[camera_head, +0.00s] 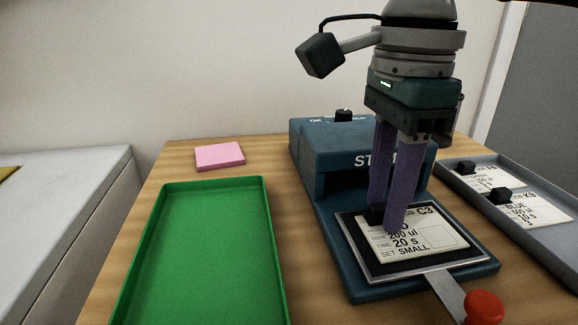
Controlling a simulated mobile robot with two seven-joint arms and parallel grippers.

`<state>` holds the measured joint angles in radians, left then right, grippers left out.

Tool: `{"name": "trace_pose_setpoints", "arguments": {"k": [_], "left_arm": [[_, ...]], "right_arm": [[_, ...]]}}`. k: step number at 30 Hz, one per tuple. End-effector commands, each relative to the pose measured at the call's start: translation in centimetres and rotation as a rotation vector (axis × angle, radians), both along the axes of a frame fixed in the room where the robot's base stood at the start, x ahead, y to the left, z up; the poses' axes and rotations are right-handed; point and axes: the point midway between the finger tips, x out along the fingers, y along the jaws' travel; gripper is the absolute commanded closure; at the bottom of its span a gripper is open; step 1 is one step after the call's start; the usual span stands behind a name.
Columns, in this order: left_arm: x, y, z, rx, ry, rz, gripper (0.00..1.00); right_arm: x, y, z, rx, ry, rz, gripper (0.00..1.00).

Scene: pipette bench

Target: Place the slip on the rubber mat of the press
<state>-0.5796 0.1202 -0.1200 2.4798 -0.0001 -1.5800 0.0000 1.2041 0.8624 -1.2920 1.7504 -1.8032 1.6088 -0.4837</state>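The slip (428,244) is a white printed card marked C3, "200 ul", "20 s", "SET SMALL", with a small black tab (375,215) at its left edge. It lies flat over the black rubber mat (366,266) of the blue press (338,224), with the mat's dark border showing around it. I cannot tell whether a thin gap is left beneath it. My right gripper (385,217) points down with its purple fingers closed around the tab, partly hiding it and the card's upper left. My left gripper is out of view.
A grey tray (485,208) at the right holds two other tabbed cards. An empty green tray (205,250) lies at the left, with a pink pad (220,156) behind it. The press's lever with a red knob (484,307) sticks out at the front right.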

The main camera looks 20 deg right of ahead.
Motion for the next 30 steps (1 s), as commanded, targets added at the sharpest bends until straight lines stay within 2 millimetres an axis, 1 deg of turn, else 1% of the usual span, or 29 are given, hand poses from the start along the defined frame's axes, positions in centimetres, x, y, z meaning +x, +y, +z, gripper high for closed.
{"name": "trace_pose_setpoints", "arguments": {"k": [1, 3, 10, 12, 14, 17, 24, 27, 30], "left_arm": [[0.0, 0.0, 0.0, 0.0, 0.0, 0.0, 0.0], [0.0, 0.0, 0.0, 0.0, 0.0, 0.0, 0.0], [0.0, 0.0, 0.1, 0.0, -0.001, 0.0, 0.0], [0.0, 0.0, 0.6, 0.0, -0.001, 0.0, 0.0], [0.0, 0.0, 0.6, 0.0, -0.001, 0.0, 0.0], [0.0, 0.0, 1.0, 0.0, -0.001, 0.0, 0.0], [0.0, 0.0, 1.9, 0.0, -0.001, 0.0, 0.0], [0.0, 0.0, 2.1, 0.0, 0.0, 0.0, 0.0], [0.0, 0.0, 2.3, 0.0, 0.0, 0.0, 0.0]], "right_arm": [[0.0, 0.0, 0.0, 0.0, 0.0, 0.0, 0.57], [0.0, 0.0, 0.0, 0.0, 0.0, 0.0, 0.52], [0.0, 0.0, 0.1, 0.0, 0.0, 0.0, 0.52], [0.0, 0.0, 0.6, 0.0, 0.0, 0.0, 0.52], [0.1, 0.0, 1.2, 0.001, -0.002, 0.0, 0.52], [0.1, 0.0, 3.1, 0.001, -0.004, 0.0, 0.52], [0.1, 0.1, 8.7, 0.002, -0.006, 0.001, 0.52], [0.1, 0.0, 10.4, 0.0, -0.004, 0.001, 0.52], [0.1, 0.0, 11.6, 0.001, -0.002, 0.0, 0.52]]}}
